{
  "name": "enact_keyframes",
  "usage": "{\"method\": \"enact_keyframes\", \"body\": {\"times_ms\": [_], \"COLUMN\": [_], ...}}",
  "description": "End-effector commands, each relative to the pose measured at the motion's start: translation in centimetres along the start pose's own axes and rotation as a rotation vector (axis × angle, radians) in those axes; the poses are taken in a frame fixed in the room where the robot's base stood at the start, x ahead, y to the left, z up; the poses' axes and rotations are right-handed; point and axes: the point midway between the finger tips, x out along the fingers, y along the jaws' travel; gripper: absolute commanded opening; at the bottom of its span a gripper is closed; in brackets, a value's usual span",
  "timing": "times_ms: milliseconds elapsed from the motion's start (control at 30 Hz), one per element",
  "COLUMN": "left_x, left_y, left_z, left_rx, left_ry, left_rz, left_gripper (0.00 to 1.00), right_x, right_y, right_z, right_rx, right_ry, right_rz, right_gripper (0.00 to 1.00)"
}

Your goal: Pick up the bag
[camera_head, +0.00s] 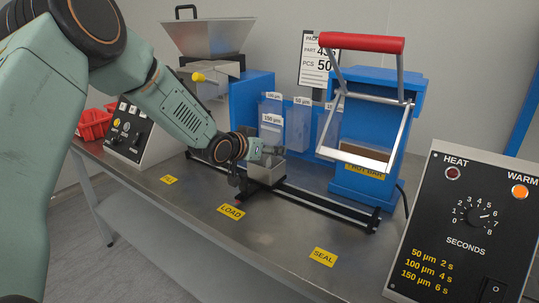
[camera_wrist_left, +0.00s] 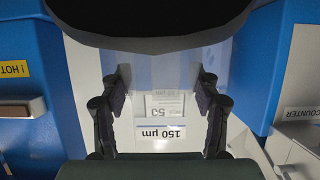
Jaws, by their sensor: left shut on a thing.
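My left gripper (camera_head: 264,152) is low over the front of the bench, by the small metal carriage (camera_head: 266,172) behind the LOAD label. In the left wrist view its fingers (camera_wrist_left: 161,92) stand on either side of a pale, clear bag (camera_wrist_left: 160,75) and are shut on it. Behind them shows a white label reading 150 µm (camera_wrist_left: 160,133), upside down. The right gripper is not in view.
A blue sealer (camera_head: 375,120) with a red handle (camera_head: 360,43) stands right of the holders. A black rail (camera_head: 325,203) runs along the bench. A hopper (camera_head: 212,38) and red bins (camera_head: 94,124) are at left. A heat control panel (camera_head: 465,225) is at front right.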

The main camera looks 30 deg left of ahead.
Motion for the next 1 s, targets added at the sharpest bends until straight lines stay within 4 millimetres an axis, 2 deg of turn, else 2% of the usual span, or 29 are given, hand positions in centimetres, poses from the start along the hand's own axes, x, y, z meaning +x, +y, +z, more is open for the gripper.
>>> {"method": "enact_keyframes", "body": {"times_ms": [100, 467, 1000], "left_x": [0.0, -0.3, -2.7], "left_y": [0.0, 0.0, 0.0], "left_z": [-0.1, -0.8, -6.7], "left_rx": [0.000, 0.000, 0.000], "left_ry": [0.002, 0.002, 0.004], "left_rz": [0.000, 0.000, 0.000], "left_gripper": [0.29, 0.29, 0.29], "right_x": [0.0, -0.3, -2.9], "right_y": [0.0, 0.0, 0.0], "right_z": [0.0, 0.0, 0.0], "right_rx": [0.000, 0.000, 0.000], "right_ry": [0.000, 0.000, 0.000], "right_rz": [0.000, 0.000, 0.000], "right_gripper": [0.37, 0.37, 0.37]}}
